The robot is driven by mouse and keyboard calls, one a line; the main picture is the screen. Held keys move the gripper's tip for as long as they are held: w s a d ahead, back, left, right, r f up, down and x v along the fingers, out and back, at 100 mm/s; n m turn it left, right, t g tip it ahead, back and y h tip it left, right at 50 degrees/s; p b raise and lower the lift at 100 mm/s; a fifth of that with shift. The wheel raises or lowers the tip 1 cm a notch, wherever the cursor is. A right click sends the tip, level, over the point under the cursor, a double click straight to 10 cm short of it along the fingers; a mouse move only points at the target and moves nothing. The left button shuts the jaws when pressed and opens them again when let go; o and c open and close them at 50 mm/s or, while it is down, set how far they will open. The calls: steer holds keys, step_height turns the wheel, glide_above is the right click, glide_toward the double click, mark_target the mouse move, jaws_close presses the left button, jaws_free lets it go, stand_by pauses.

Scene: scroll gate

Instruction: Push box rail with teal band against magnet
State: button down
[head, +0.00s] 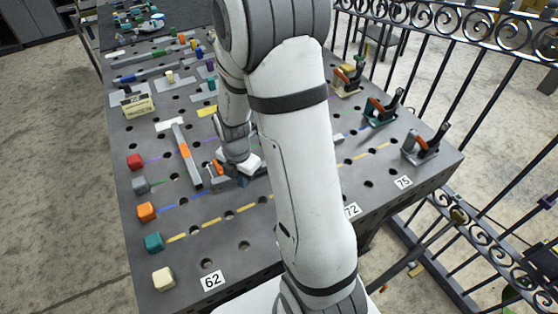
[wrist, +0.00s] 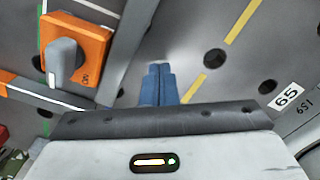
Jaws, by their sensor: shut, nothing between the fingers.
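My gripper (head: 241,180) is low over the table, partly hidden by its wrist and my arm. Its blue fingers (wrist: 158,82) are together with nothing between them. An orange block with a grey lever marked ON, which looks like the magnet (wrist: 76,50), is left of the fingers and apart from them in the wrist view. In the head view only a bit of the magnet (head: 212,168) shows beside my wrist. A grey rail with an orange band (head: 187,157) lies left of it. I cannot make out a rail with a teal band; my arm hides part of the table.
Red, grey, orange, teal (head: 154,242) and cream blocks line the table's left edge. Toggle clamps (head: 383,110) stand along the right edge. Other rails and a yellow box (head: 138,106) lie farther back. A metal fence (head: 450,70) runs along the right.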

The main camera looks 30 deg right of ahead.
steer(key=shift+f+b, duration=0.8)
steer(key=shift+f, duration=0.15)
steer(key=shift+r, duration=0.25)
steer(key=shift+w, duration=0.1)
stand_by(0.6)
steer(key=shift+w, duration=1.05)
steer(key=shift+s, duration=1.25)
steer(key=shift+r, duration=0.1)
